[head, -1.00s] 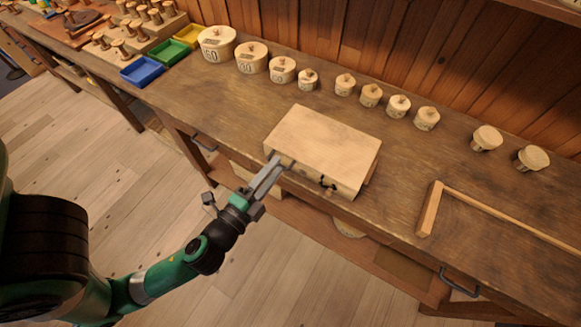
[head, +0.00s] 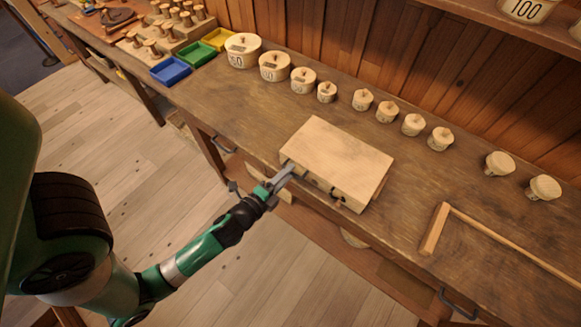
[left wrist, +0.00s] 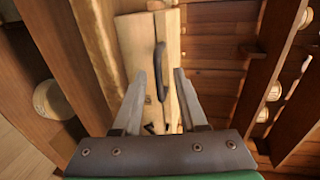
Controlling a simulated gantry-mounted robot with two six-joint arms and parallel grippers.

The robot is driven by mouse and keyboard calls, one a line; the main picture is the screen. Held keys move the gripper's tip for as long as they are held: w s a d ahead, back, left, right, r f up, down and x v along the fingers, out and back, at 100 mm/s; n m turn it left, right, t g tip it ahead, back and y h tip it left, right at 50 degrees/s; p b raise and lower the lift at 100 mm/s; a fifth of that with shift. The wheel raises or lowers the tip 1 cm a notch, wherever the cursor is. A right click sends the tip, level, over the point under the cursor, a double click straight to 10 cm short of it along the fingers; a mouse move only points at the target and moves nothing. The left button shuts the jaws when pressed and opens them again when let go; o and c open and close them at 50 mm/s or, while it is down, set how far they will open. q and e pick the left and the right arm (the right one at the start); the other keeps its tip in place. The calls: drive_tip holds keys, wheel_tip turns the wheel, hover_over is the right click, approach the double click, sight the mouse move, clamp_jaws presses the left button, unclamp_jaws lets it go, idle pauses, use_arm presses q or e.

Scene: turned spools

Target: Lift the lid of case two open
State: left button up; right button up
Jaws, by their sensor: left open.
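A pale wooden case (head: 338,160) lies flat on the bench, its lid down. A dark handle and small dark fittings are on its front side. In the left wrist view the case (left wrist: 140,40) runs up the middle, with the dark handle (left wrist: 161,72) between the finger lines. My left gripper (head: 289,168) is open at the front left part of the case; its fingertips (left wrist: 159,74) point at the front face. Whether they touch it, I cannot tell. No number is readable on the case. My right gripper is not in view.
A row of round lidded wooden boxes (head: 275,67) stands along the back of the bench (head: 230,120). Blue (head: 170,71), green and yellow trays and wooden spools are at the back left. Bench between is clear.

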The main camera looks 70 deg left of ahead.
use_arm(q)
drive_tip(key=shift+x, duration=1)
drive_tip(key=shift+f, duration=0.1)
clamp_jaws()
idle(0.6)
